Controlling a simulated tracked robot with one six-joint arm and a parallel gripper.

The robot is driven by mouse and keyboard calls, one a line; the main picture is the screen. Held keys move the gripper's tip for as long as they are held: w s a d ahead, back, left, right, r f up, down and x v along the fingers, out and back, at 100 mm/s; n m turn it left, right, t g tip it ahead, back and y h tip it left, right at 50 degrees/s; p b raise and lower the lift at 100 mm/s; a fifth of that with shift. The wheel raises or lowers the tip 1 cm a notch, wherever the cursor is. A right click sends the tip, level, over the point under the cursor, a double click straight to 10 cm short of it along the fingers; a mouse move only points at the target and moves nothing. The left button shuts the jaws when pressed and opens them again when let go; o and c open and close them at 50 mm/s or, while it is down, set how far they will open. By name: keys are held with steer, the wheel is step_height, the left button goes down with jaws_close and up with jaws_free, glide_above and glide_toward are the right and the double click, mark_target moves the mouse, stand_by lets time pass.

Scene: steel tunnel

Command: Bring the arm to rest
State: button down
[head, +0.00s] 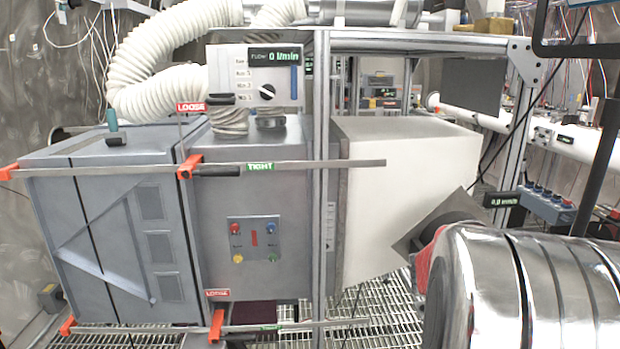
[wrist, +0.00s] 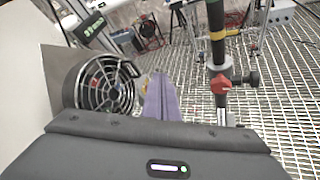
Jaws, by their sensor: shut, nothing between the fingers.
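In the wrist view, my gripper (wrist: 158,80) shows as two purple fingers lying together beyond the dark wrist housing. They are shut, with nothing seen between them. The fingers point out over the metal grating, just right of a round fan with a wire guard (wrist: 105,85). They look apart from the fan, but the depth gap is hard to judge. My gripper does not show in the head view.
A white box (head: 400,190) with a dark outlet plate (head: 420,228) stands beside a grey cabinet (head: 110,230). Clamp bars (head: 300,164) cross in front.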

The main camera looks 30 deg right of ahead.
steer(key=a+f+m+t+y, duration=0.1)
steer(key=a+m+y, duration=0.4)
steer(key=a, duration=2.1)
steer(key=a+m+t+y, duration=0.4)
steer(key=a+m+y, duration=0.2)
steer(key=a, duration=2)
steer(key=y, duration=0.2)
steer(key=shift+s+a+f+m+t+y, duration=0.2)
steer(key=shift+s+f+m+t+y, duration=0.1)
steer(key=shift+f, duration=0.1)
steer(key=shift+d, duration=0.15)
